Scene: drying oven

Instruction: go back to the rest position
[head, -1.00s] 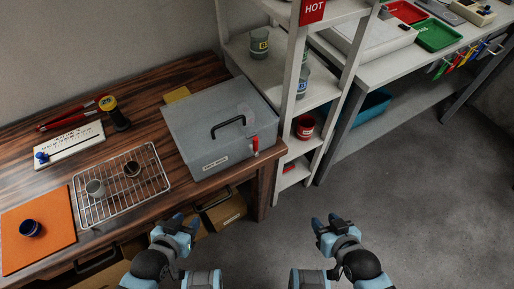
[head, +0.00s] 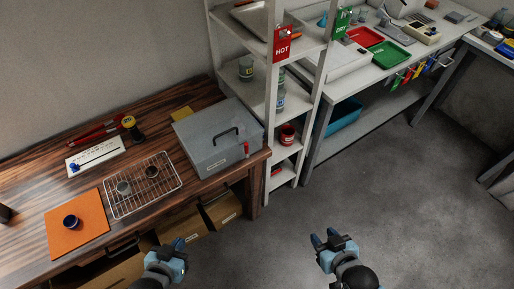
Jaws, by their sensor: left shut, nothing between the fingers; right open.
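My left gripper (head: 176,247) is shut and empty, low in the head view in front of the wooden bench's drawers. My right gripper (head: 329,240) is open and empty over the grey floor, to the right of the bench. Neither gripper touches anything. The grey drying oven (head: 205,150) stands closed at the right end of the wooden bench (head: 40,185), with a black handle on its top and a red lever at its right front.
A wire rack (head: 165,190) holds two small cups. An orange mat (head: 90,232) carries a dark blue cup (head: 71,222). Drawers (head: 222,208) under the bench stand partly open. A white shelf (head: 256,110) with a red HOT sign (head: 286,44) stands behind. The right floor is clear.

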